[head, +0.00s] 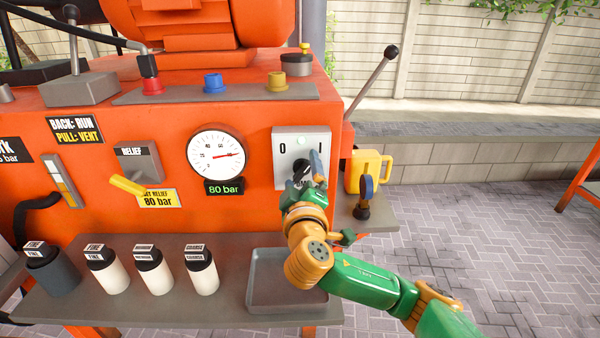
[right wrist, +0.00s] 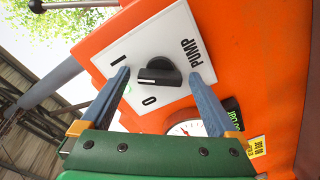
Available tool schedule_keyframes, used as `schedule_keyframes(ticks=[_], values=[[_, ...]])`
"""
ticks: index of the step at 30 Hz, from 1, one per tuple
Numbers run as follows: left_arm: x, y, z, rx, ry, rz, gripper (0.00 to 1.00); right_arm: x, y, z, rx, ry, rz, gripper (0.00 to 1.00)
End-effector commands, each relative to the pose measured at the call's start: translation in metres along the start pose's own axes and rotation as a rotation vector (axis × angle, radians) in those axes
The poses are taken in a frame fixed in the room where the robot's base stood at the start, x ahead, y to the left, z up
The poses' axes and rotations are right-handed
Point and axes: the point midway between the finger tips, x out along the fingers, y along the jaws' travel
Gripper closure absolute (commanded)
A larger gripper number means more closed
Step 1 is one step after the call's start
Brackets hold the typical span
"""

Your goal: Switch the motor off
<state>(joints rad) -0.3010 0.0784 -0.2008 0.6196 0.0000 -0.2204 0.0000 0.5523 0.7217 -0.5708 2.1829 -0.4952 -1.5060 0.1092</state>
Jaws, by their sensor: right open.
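The motor switch plate (head: 301,143) is pale grey, marked 0 on the left and I on the right, on the front of the orange machine. In the right wrist view its black rotary knob (right wrist: 160,72) sits on the white plate (right wrist: 178,32) lettered PUMP. My right gripper (head: 308,170) is in front of the plate and partly hides the knob. In the wrist view its blue fingers (right wrist: 162,92) are open, one either side of the knob, apart from it. My left gripper is not in view.
A gauge (head: 215,155) and a yellow relief lever (head: 128,185) are left of the switch. Several bottles and a grey tray (head: 262,300) are on the shelf below. A yellow mug (head: 368,170) and a long lever (head: 372,80) are at the right.

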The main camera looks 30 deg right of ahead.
Motion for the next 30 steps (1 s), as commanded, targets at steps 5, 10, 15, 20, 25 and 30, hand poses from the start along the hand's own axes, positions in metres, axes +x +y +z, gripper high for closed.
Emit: schedule_keyframes(ticks=[5, 10, 15, 20, 25, 30], values=[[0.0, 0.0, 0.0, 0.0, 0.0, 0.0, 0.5, 0.0, 0.0, 0.0, 0.0, 0.0, 0.0, 0.05], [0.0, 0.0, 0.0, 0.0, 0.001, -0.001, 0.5, 0.0, 0.0, 0.0, 0.0, 0.0, 0.0, 0.51], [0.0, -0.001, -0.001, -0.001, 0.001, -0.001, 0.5, 0.0, 0.0, 0.0, 0.0, 0.0, 0.0, 0.91], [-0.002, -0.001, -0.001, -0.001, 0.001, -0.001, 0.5, 0.0, 0.001, -0.001, -0.011, 0.001, 0.0, 0.91], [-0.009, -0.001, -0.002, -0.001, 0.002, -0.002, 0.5, 0.0, 0.002, -0.001, -0.07, 0.0, -0.001, 0.91], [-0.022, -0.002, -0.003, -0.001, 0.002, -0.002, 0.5, 0.0, 0.002, -0.003, -0.186, 0.0, -0.002, 0.91]])
